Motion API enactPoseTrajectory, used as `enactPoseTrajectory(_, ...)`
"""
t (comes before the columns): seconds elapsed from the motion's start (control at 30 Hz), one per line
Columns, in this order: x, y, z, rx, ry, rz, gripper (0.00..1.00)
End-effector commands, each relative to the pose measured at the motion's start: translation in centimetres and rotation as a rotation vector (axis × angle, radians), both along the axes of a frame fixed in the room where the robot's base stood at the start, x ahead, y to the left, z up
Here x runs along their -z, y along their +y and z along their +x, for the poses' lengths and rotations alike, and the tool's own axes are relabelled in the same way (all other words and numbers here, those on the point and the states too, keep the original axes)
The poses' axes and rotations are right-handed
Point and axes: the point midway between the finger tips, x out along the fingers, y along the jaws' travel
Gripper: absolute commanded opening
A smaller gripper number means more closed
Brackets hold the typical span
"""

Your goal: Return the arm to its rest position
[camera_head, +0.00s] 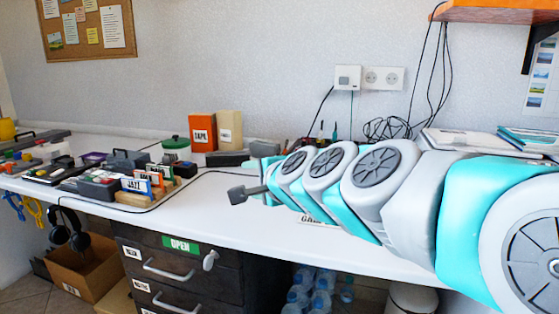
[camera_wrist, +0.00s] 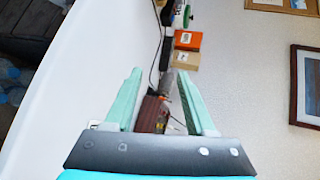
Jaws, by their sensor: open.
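My arm reaches in from the right in the head view, stretched leftward over the white counter (camera_head: 225,205). My gripper (camera_wrist: 160,85) shows in the wrist view with its two teal fingers apart and nothing between them. Behind the fingers in the wrist view are a dark red box (camera_wrist: 152,114) and the wall.
An orange box (camera_head: 202,131) and a beige box (camera_head: 229,130) stand at the back wall. A small rack labelled JAZZ (camera_head: 138,186) stands left of my gripper. Dark drawers (camera_head: 178,268) are below the counter. An orange shelf (camera_head: 497,10) is at upper right. Counter left of the gripper is partly bare.

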Motion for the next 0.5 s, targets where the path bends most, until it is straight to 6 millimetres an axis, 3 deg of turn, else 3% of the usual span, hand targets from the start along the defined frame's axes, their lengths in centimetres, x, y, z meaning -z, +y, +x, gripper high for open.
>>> enactPoseTrajectory(0.17,7.2,-1.3,-5.7,-0.212,0.075,-0.322,0.56)
enactPoseTrajectory(0.23,10.8,-2.6,-8.9,-0.317,0.128,-0.460,0.56)
enactPoseTrajectory(0.4,18.2,-7.5,-16.7,-0.554,0.283,-0.741,0.56)
enactPoseTrajectory(0.5,21.6,-10.9,-21.8,-0.692,0.394,-0.866,0.56)
